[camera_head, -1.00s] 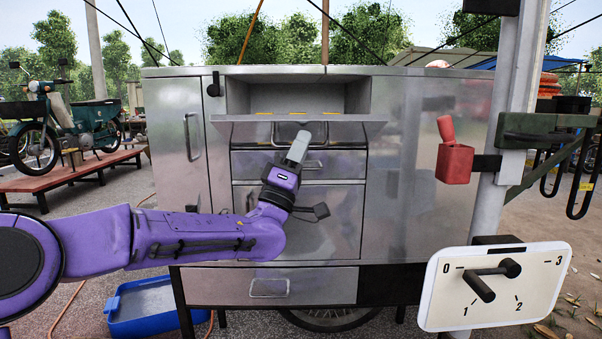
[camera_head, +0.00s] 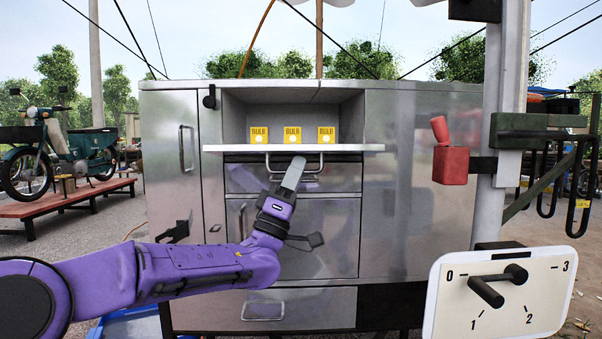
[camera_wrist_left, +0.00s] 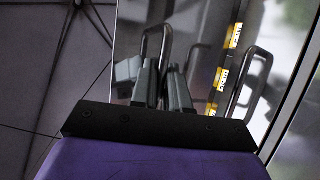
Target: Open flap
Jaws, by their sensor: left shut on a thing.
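The flap (camera_head: 350,148) of the metal cart's upper compartment is hinged down and lies about level, seen nearly edge-on. Its bar handle (camera_head: 318,164) hangs below the front edge. My left gripper (camera_head: 293,172) comes from below and is shut on this handle. In the left wrist view its fingers (camera_wrist_left: 162,84) meet at a metal bar handle (camera_wrist_left: 150,42); the exact grip is partly hidden by the fingers. My right gripper is not in view.
Several yellow BULB boxes (camera_head: 292,135) stand in the open compartment. Drawers and doors (camera_head: 180,180) lie around it. A red box (camera_head: 450,165) on a post and a white dial plate (camera_head: 500,300) stand at the right. A parked moped (camera_head: 60,155) is at the far left.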

